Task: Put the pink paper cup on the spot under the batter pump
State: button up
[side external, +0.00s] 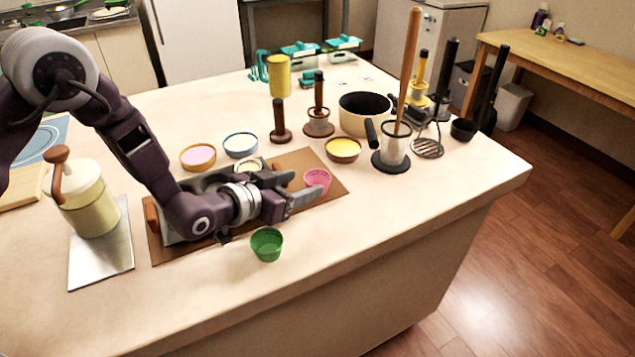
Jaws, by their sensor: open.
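The pink paper cup (318,179) stands on the brown board at the board's right part. My gripper (304,187) is open, low over the board, with its fingers pointing right toward the pink cup. One finger partly covers the cup; I cannot tell whether the cup is between the fingers or touched by them. The batter pump (90,207), a cream container with a brown wooden handle, stands at the left on a silver metal plate (103,268). Its outlet and the spot under it cannot be made out.
A green paper cup (266,245) stands in front of my gripper near the counter's front edge. The brown board (335,190) lies under my arm. Bowls with pink (198,157) and yellow (343,149) contents, a pot (364,113) and upright tools stand behind. The front right counter is clear.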

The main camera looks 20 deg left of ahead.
aim_at(315, 180)
jog(key=x, duration=0.5)
jog(key=shift+w+f, duration=0.15)
jog(key=c, duration=1.1)
notch_tip(315, 180, up, 10)
jog(key=shift+r, duration=0.1)
